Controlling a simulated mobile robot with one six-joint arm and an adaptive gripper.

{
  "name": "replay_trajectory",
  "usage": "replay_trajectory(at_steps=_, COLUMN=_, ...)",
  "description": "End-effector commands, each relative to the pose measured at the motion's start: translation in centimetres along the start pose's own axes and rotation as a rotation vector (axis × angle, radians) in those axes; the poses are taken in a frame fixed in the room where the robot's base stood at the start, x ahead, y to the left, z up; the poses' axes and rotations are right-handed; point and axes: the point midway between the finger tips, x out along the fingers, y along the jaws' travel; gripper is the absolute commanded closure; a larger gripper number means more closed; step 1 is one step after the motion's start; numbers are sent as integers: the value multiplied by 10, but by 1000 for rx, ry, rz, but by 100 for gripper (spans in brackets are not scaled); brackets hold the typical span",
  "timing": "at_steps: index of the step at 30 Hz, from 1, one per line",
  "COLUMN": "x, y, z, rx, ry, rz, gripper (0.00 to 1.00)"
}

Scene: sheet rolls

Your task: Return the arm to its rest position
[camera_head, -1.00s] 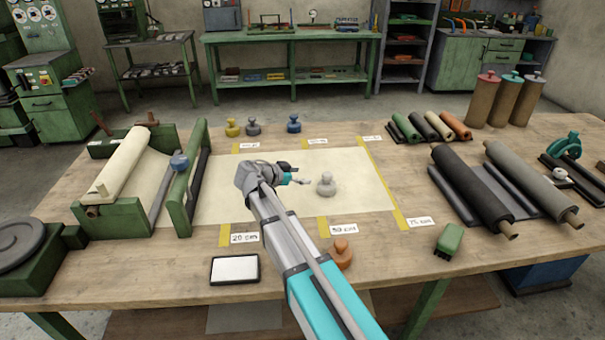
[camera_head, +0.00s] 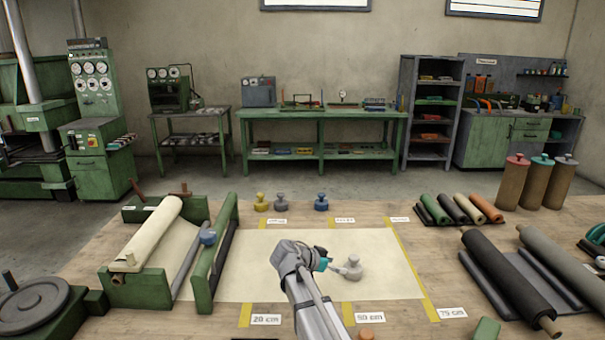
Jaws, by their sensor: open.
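My arm reaches up from the bottom of the view over the table. My gripper (camera_head: 335,267) is open, with teal on its fingers, and points right over the cream sheet (camera_head: 385,287). A grey knobbed weight (camera_head: 352,270) stands upright on the sheet just right of the fingertips. Whether the fingertips touch it I cannot tell. Nothing shows held in the jaws.
A green roll stand (camera_head: 150,290) with a cream roll is on the left. Yellow, grey and blue weights (camera_head: 321,202) stand behind the sheet. Dark and grey rolls (camera_head: 508,280) lie on the right.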

Motion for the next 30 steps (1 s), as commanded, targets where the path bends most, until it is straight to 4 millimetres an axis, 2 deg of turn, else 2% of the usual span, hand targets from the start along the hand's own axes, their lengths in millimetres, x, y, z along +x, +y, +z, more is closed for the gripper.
replay_trajectory(at_steps=1, x=3, y=16, z=-2, rx=-38, ry=-42, rz=8, gripper=14)
replay_trajectory(at_steps=7, x=15, y=68, z=8, rx=-249, ry=-257, rz=0, gripper=14)
replay_trajectory(at_steps=13, x=16, y=117, z=21, rx=-458, ry=-476, rz=-83, gripper=14)
replay_trajectory(at_steps=24, x=-13, y=192, z=38, rx=-781, ry=-794, rz=-414, gripper=14)
replay_trajectory(at_steps=30, x=-30, y=213, z=42, rx=-876, ry=-864, rz=-584, gripper=14)
